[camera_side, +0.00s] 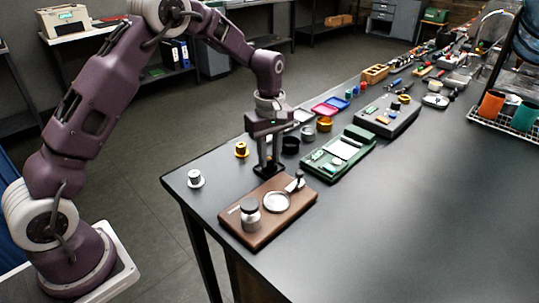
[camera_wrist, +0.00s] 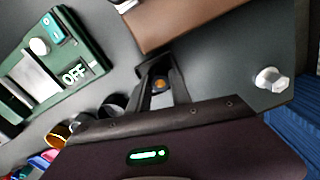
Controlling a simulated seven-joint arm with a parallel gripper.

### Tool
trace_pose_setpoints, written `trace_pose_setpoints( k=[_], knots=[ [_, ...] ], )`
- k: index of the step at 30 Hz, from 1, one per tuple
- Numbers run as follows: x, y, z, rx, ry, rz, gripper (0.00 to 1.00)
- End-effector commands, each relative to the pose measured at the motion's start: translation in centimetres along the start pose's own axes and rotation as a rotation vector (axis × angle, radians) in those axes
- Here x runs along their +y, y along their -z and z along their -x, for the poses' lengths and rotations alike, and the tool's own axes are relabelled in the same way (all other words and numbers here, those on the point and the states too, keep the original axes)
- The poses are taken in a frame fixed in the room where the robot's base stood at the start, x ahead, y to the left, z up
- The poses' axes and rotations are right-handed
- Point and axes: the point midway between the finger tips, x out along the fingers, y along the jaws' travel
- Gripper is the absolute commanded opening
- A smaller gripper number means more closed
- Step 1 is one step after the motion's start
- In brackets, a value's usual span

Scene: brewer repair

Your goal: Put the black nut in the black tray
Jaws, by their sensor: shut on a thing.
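My gripper (camera_side: 268,168) points straight down just behind the brown board, with its fingers low over the table. It is shut on a small dark thing, which I take to be the black nut. In the wrist view the fingertips (camera_wrist: 160,84) close around it, and a small orange spot shows between them. The nut's outline is mostly hidden by the fingers. The round black tray (camera_side: 290,145) stands on the table just behind and to the right of my gripper. In the wrist view, dark round containers (camera_wrist: 111,105) show left of the fingers.
The brown board (camera_side: 253,232) with a metal cylinder lies in front. A green device (camera_side: 338,153) lies right; grey (camera_side: 308,133) and orange (camera_side: 324,124) cups stand behind. The table's right front is clear.

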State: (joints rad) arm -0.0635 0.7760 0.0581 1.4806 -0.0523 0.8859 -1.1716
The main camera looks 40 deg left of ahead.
Motion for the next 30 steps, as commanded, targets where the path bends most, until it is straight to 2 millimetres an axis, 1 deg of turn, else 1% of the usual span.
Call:
trace_pose_setpoints(
  k=[2, 3, 5, 6, 14, 17, 20, 24, 27, 30],
  knots=[
    [0.0, 0.0, -0.2, 0.000, 0.000, 0.000, 0.00],
    [0.0, 0.0, -0.3, 0.000, 0.000, 0.000, 0.27],
    [0.0, 0.0, -0.2, 0.000, 0.000, 0.000, 0.39],
    [0.0, 0.0, -0.2, 0.000, 0.000, -0.001, 0.47],
    [0.0, 0.0, -0.2, 0.000, 0.000, -0.001, 0.47],
    [0.0, 0.0, 0.4, 0.001, -0.001, -0.001, 0.47],
    [0.1, 0.0, 2.3, 0.002, -0.005, -0.001, 0.47],
    [0.1, 0.0, 6.3, 0.002, -0.005, -0.001, 0.47],
    [0.1, 0.0, 8.8, 0.002, -0.004, -0.002, 0.47],
    [0.1, 0.0, 10.7, 0.001, -0.003, -0.002, 0.47]
  ],
)
